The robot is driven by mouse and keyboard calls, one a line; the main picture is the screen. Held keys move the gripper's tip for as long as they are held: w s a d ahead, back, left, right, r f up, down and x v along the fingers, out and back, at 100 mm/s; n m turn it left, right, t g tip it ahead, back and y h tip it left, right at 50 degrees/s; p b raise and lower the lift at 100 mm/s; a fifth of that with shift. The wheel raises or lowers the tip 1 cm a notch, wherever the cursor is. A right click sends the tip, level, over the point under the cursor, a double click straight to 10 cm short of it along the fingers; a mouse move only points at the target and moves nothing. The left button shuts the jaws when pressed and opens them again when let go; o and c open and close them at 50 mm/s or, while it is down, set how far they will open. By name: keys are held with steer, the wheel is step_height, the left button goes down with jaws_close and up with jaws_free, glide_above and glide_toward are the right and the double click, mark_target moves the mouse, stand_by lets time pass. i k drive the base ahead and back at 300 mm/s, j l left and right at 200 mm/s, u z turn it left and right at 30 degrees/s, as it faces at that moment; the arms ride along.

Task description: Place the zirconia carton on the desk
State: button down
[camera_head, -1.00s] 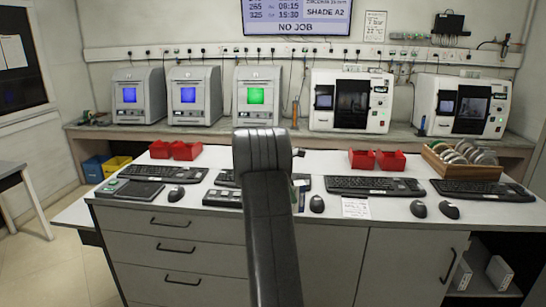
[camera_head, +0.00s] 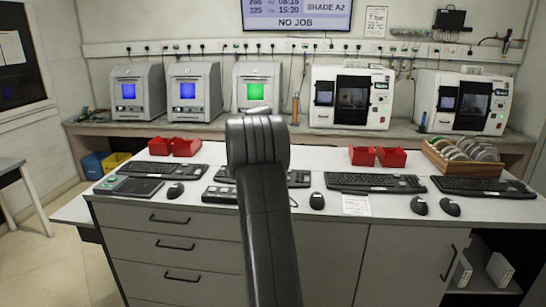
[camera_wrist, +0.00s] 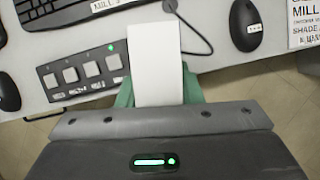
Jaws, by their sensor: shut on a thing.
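A plain white carton (camera_wrist: 156,60) shows in the wrist view, between the green fingers of my gripper (camera_wrist: 157,92). My gripper is shut on it. The carton appears over the front edge of the white desk (camera_wrist: 208,52); its height above the top cannot be told. The desk (camera_head: 388,208) also shows in the head view, where my dark arm hides the gripper and the carton. No lettering shows on the carton's visible face.
A button box (camera_wrist: 82,75) is left of the carton and a mouse (camera_wrist: 246,25) is right of it. Keyboards (camera_head: 374,183), red bins (camera_head: 377,156) and a wooden disc rack (camera_head: 465,165) stand on the desk. A paper note (camera_head: 356,205) lies near the front edge.

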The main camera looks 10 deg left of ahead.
mark_target(515, 210)
steer(key=i, duration=1.45)
